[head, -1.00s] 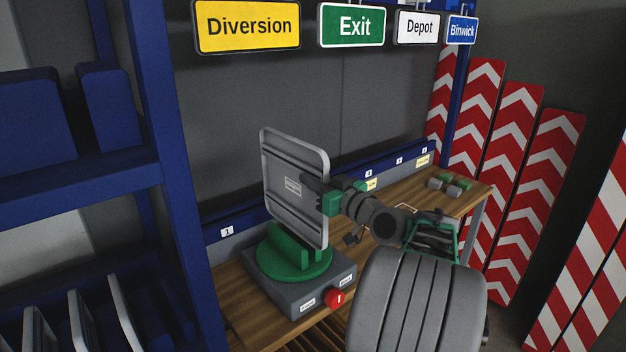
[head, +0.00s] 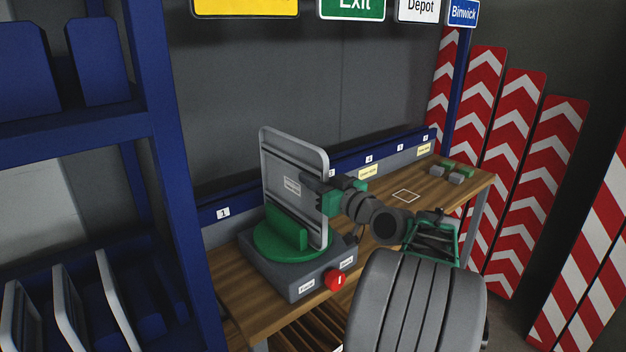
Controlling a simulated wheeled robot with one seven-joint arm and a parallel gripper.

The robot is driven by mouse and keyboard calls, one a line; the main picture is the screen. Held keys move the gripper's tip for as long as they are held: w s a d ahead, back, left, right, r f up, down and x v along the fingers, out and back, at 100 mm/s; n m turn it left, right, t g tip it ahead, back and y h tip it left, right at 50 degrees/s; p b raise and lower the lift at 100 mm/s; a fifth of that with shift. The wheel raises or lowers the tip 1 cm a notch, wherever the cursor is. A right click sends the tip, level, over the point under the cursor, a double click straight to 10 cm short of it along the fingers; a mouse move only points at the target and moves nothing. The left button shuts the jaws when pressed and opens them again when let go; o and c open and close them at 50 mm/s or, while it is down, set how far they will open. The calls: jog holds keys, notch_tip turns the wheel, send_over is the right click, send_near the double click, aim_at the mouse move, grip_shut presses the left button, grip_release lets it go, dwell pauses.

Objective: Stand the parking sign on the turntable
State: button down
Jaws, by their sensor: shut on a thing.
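A grey square sign panel (head: 283,190) stands upright at the turntable, its ribbed back with a small label facing me; its front face is hidden, so I cannot read which sign it is. My gripper (head: 330,193) is shut on the panel's right edge. The turntable (head: 265,247) has a green disc with a green slotted holder (head: 287,230) on a grey base (head: 285,280) with a red button (head: 335,280). The panel's lower edge is behind the holder's front block; I cannot tell whether it rests on the bottom of the slot.
The wooden bench (head: 385,225) is mostly clear to the right, with a white outlined square (head: 406,195) and small green and grey blocks (head: 455,172) at its far end. A blue rack (head: 160,130) with panels stands left. Striped boards (head: 500,180) lean at right.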

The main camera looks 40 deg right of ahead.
jog(key=shift+f+b, duration=0.3)
jog(key=shift+b, duration=0.1)
jog(key=c, duration=1.4)
grip_release()
jog(key=shift+o, duration=0.4)
jog(key=shift+f, duration=0.15)
jog(key=s+b, duration=0.1)
jog(key=s, duration=0.6)
jog(key=shift+s, duration=0.4)
